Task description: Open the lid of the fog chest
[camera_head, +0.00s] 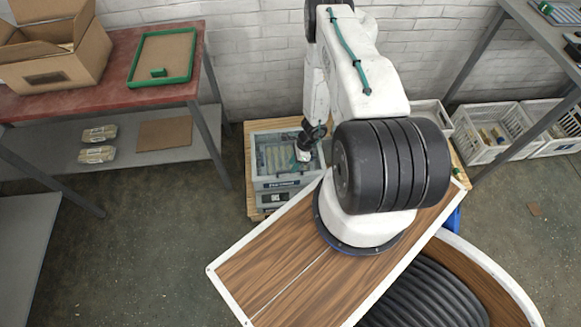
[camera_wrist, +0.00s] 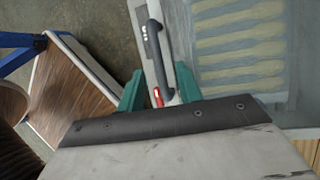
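The fog chest (camera_head: 287,185) is a grey box with a clear lid, standing on a wooden pallet below my arm. Its lid (camera_wrist: 245,50) looks shut, and rows of pale wooden spoons show through it. A dark bar handle (camera_wrist: 154,50) runs along the chest's edge in the wrist view, with a small red part near its lower end. My gripper (camera_head: 304,155) is over the right part of the chest. In the wrist view, the green fingers of my gripper (camera_wrist: 158,90) are apart, one on each side of the handle. I cannot tell whether they touch it.
A red-topped bench (camera_head: 115,95) at the left bears a cardboard box (camera_head: 55,60) and a green-rimmed tray (camera_head: 165,57). White crates (camera_head: 490,130) stand on the floor at the right under a grey table. A brick wall is close behind the chest.

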